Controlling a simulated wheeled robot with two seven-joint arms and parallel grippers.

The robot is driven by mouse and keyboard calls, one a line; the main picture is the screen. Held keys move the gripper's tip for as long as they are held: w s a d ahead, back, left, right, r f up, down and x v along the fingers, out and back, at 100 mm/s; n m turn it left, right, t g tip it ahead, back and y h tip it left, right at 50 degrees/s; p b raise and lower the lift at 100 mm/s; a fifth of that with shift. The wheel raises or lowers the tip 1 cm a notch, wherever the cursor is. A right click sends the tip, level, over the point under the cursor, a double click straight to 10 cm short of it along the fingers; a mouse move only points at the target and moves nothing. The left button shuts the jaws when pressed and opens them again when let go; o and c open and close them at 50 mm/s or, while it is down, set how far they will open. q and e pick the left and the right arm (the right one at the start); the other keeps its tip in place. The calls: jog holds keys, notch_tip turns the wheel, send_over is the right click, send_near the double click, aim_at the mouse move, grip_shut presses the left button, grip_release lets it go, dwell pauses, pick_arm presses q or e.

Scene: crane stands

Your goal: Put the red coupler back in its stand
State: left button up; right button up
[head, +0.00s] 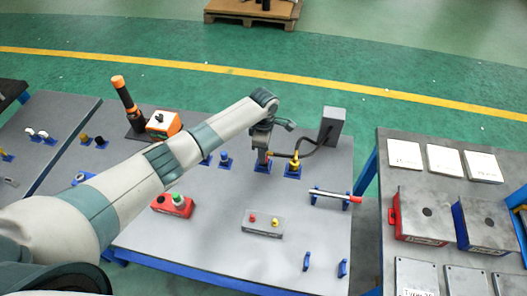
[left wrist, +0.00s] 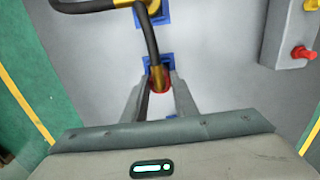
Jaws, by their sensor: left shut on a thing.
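My left gripper (head: 263,158) reaches down over a blue stand (head: 262,168) near the back of the grey table. It is shut on the red coupler (left wrist: 159,80), which shows between the two fingers in the left wrist view. A black hose (left wrist: 148,40) with a yellow collar runs from the coupler. The blue stand also shows around the coupler in the left wrist view (left wrist: 147,62). The fingers hide most of the coupler, and I cannot tell whether it is seated in the stand or just above it. My right gripper is not in view.
A yellow coupler (head: 294,163) stands in another blue stand just right. A grey upright box (head: 332,127) is behind it. A red-tipped rod (head: 335,195), a two-button box (head: 263,223) and a red box (head: 173,205) sit nearer. A side table (head: 440,165) stands right.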

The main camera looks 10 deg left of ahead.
pick_arm(q)
jog(key=shift+f, duration=0.3)
jog(key=o, duration=1.2)
jog(key=shift+r+p, duration=1.45)
jog(key=shift+p, duration=0.15)
jog(key=shift+r, duration=1.05)
